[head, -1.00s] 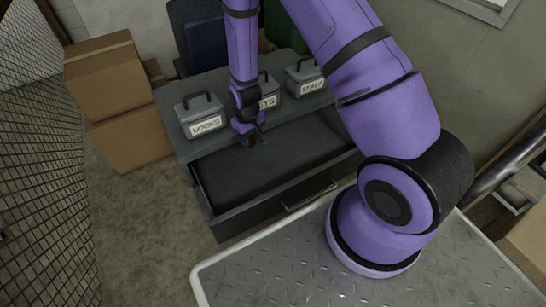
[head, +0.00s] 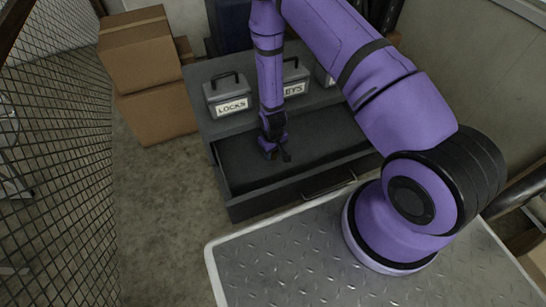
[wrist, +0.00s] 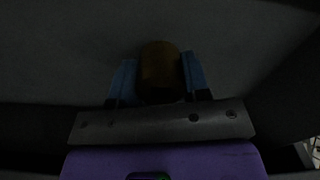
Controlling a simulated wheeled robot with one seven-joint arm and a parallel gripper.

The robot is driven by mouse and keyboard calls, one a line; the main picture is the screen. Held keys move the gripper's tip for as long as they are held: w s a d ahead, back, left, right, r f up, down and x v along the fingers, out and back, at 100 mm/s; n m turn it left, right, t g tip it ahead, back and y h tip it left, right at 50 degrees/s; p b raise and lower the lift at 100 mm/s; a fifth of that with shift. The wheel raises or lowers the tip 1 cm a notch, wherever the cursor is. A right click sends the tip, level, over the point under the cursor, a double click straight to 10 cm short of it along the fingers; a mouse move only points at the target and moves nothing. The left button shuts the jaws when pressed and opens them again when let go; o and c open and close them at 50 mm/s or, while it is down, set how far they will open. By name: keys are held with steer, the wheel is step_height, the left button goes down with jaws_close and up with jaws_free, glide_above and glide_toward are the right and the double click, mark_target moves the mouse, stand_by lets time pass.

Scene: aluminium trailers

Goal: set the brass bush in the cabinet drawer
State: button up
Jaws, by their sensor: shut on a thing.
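The cabinet drawer (head: 315,150) is pulled open, and its dark inside shows in the head view. My gripper (head: 277,154) is over the left part of the drawer, inside its outline and low. In the wrist view my gripper (wrist: 160,82) has its two blue fingers on either side of the brass bush (wrist: 160,66), shut on it. The bush is a dim brown cylinder there. Behind it is a dark grey surface. I cannot tell whether the bush touches the drawer floor. The bush cannot be made out in the head view.
On the cabinet top behind the drawer stand grey boxes with handles, one labelled LOCKS (head: 228,97) and another (head: 293,80) partly behind my arm. Cardboard boxes (head: 150,85) are stacked to the left. A wire mesh (head: 60,150) runs along the far left.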

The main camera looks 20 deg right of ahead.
mark_target(273, 157)
steer(key=shift+f, duration=1.95)
steer(key=o, duration=1.1)
steer(key=shift+f, duration=0.1)
